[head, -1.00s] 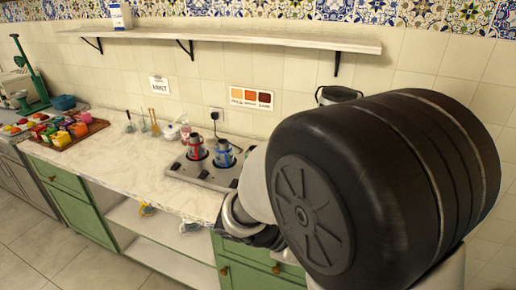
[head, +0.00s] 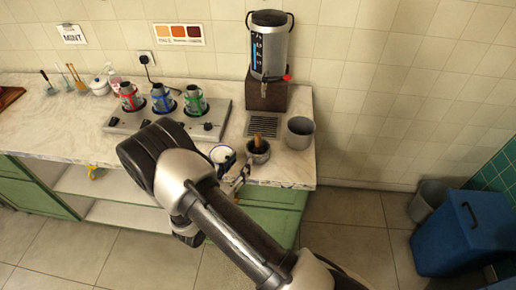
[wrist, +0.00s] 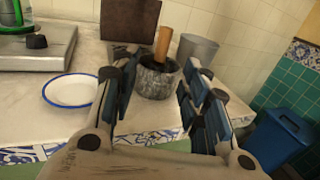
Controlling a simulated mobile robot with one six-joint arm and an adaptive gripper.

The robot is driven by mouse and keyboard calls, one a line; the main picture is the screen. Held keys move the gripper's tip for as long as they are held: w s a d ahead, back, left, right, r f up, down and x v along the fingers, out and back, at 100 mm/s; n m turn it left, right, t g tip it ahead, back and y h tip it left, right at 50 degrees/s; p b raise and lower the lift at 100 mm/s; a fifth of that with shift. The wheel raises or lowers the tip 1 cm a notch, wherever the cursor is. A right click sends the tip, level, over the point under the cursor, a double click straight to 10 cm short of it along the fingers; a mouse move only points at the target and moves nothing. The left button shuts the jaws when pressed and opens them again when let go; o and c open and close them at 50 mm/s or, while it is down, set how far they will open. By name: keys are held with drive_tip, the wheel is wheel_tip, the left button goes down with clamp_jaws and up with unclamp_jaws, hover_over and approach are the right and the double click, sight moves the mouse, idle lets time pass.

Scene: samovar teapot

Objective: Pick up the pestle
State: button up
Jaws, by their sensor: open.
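The pestle (head: 257,140) has a wooden handle and stands slightly tilted in a dark stone mortar (head: 258,156) near the counter's front edge. In the wrist view the pestle (wrist: 163,43) rises from the mortar (wrist: 157,82), and its lower end is hidden inside. My gripper (wrist: 158,100) is open and empty. Its fingers frame the mortar from the front, with the pestle between them in the picture and apart from them. In the head view my gripper (head: 238,178) is at the counter's front edge, just left of the mortar.
A white blue-rimmed bowl (wrist: 70,91) lies left of the mortar. A grey metal cup (head: 299,133) stands to its right. Behind are a drip grate (head: 263,127) and the samovar (head: 269,48). A hob (head: 150,120) with several pots is left. A blue bin (head: 460,232) stands right.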

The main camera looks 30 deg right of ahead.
sight(257, 141)
drive_tip(key=b+x, duration=0.1)
drive_tip(key=x, duration=0.5)
drive_tip(key=shift+w+d, duration=0.2)
drive_tip(key=shift+d, duration=0.15)
drive_tip(key=shift+r+b+x, duration=0.2)
drive_tip(key=shift+b+x, duration=0.8)
drive_tip(key=shift+x, duration=1.95)
drive_tip(key=shift+s+d, duration=0.15)
clamp_jaws()
